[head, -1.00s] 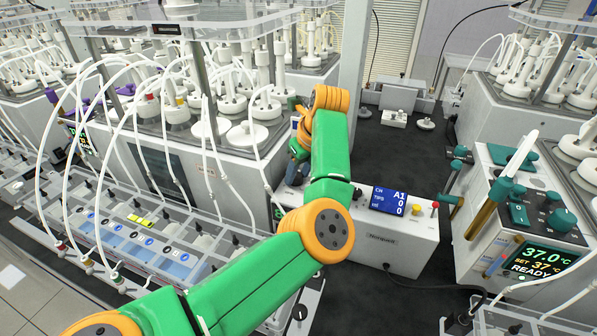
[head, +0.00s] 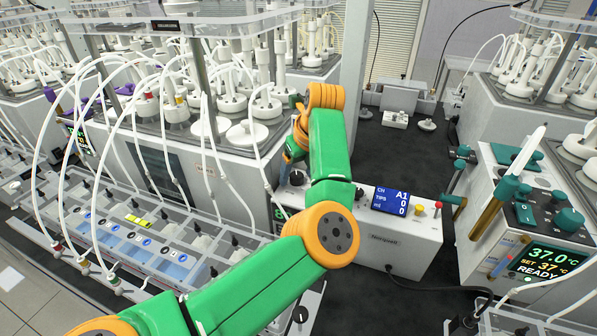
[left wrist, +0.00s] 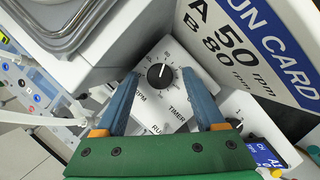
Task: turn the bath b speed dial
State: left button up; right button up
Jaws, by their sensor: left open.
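In the left wrist view a round black speed dial (left wrist: 155,73) with a white pointer line sits on a white panel with a printed scale. The pointer is roughly upright; RPM, TIMER and partly hidden RUN labels show near it. Whether this is bath B's dial cannot be read from the panel. My left gripper (left wrist: 160,76) is open and empty, a blue-grey finger on each side of the dial in this view, with no visible contact. In the head view the left gripper (head: 291,157) is partly hidden behind my green and orange arm. My right gripper is not in view.
A run card (left wrist: 248,45) reads A 50 rpm, B 80 rpm, at the right of the wrist view. A dispenser (head: 400,238) with a blue display stands right of my arm. A heater unit (head: 535,225) shows 37.0 °C, READY. Tubes and bottle reactors crowd the left.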

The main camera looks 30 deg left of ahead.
pick_arm(q)
jog(key=b+v, duration=0.1)
jog(key=v, duration=0.5)
jog(key=shift+d+r, duration=0.15)
jog(key=shift+r, duration=0.05)
jog(key=shift+s+d+r, duration=0.1)
jog(key=shift+s+r, duration=0.05)
jog(key=shift+r, duration=0.2)
